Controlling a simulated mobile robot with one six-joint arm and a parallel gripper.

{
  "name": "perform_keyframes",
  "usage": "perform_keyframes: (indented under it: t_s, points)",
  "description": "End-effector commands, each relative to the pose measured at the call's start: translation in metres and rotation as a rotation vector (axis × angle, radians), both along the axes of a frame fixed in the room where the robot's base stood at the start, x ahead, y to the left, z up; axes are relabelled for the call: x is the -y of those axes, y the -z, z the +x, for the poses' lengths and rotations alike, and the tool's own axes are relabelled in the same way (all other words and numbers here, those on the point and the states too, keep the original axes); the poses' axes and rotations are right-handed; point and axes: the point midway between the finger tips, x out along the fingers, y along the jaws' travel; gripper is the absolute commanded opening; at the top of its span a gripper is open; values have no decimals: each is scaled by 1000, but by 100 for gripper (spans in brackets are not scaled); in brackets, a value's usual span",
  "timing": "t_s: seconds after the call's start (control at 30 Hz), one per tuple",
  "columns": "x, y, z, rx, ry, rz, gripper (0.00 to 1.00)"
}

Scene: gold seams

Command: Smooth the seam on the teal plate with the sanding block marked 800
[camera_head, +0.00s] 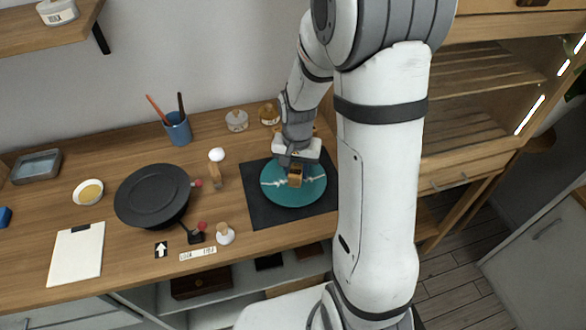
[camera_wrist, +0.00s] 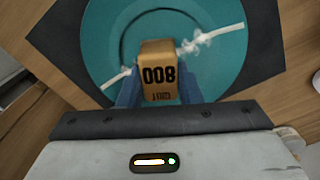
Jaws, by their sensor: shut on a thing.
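The teal plate (camera_head: 281,194) lies on a dark mat (camera_head: 259,212) on the wooden worktop. A pale, ragged seam (camera_wrist: 203,41) crosses the plate in the wrist view, running on both sides of the block. My gripper (camera_head: 295,169) is over the plate, shut on a tan sanding block (camera_wrist: 157,52). The block is marked 800, which reads upside down in the wrist view (camera_wrist: 158,76). The block covers the middle of the seam. I cannot tell whether its underside touches the plate.
A black round turntable (camera_head: 152,196) stands left of the mat. A blue cup with brushes (camera_head: 178,130), two small jars (camera_head: 237,120) and a white bowl (camera_head: 88,192) are on the worktop. A clipboard (camera_head: 77,254) lies at the front left. A wooden shelf unit (camera_head: 470,110) stands right.

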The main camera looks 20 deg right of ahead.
Motion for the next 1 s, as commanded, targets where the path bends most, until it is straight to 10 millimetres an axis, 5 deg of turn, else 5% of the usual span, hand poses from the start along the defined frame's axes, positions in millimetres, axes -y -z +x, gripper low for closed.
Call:
perform_keyframes:
  t_s: [0.23,0.63,1.0]
  points:
    - [10,2,-11,-8,1,0,13]
    - [25,-1,-2,-4,2,0,13]
    - [23,-1,-6,-4,1,0,13]
